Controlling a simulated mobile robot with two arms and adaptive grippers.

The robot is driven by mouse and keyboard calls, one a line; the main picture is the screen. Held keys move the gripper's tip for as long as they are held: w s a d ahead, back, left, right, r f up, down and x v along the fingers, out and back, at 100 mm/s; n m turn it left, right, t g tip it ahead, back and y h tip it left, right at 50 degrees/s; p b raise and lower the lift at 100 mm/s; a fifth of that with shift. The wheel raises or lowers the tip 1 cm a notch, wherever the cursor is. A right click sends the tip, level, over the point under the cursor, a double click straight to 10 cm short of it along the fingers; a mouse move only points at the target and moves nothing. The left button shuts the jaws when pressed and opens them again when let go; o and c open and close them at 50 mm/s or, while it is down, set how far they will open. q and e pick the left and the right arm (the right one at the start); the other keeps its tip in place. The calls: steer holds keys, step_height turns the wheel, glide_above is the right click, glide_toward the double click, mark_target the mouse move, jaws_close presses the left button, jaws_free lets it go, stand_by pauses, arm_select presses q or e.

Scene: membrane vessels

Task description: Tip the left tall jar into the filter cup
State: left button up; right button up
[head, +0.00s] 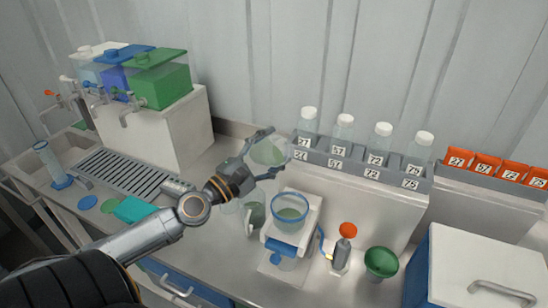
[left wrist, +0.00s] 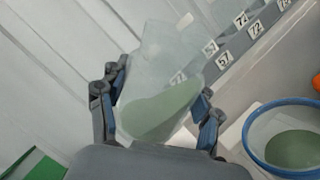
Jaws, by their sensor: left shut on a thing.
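My left gripper (head: 262,156) is shut around a clear tall jar (head: 270,151) holding pale green liquid. The jar is raised above the counter, up and left of the filter cup (head: 290,203). In the left wrist view the jar (left wrist: 160,95) leans to the right between both fingers, its liquid pooled low and slanted. The filter cup has a blue rim and green content inside; it also shows at the right of the left wrist view (left wrist: 262,150). No stream between jar and cup is visible. Other clear vessels (head: 256,213) stand left of the cup, partly hidden. My right gripper is out of view.
A rack of numbered white-capped bottles (head: 343,130) stands behind. A green funnel (head: 381,261) and an orange-topped bottle (head: 344,246) stand right of the cup. Coloured tanks (head: 160,80) with taps stand at the back left. A white-lidded box (head: 488,262) fills the front right.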

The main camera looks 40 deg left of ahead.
arm_select(q)
steer(key=shift+m+b, duration=0.4)
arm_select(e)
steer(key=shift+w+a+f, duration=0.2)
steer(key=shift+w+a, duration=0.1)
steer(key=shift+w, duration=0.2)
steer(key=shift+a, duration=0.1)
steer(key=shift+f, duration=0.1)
arm_select(q)
steer(key=shift+f+m+h+b, duration=0.3)
steer(key=shift+m+h+b, duration=0.2)
steer(key=shift+m+b, duration=0.65)
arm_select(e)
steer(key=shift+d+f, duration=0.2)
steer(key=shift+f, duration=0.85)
arm_select(q)
steer(key=shift+m, duration=0.25)
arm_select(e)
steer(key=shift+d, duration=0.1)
arm_select(q)
steer(key=shift+d, duration=0.1)
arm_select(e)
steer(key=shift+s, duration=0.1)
